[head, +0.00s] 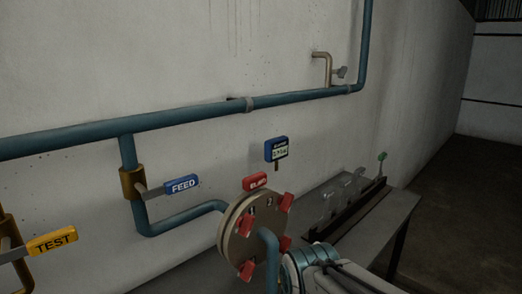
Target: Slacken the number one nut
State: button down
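A round tan flange cover (240,236) stands on the end of the blue pipework, with small numerals on its face. One numeral looks like 1, the other like 2. Red winged nuts sit around its rim: one at the upper right (286,202), one at the lower left (246,270) and one at the lower right (282,243). A red lettered piece (255,181) is at the top edge. I cannot tell for sure which nut is number one. My arm shows at the bottom, just right of the cover; my gripper's fingers are not visible.
A blue FEED lever (181,185) and a yellow TEST lever (51,241) stick out at the left. A blue pipe (269,262) rises in front of the cover.

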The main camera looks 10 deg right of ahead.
aim_at(246, 223)
jog(key=z, duration=1.9)
jog(key=k, duration=0.35)
jog(key=u, duration=0.65)
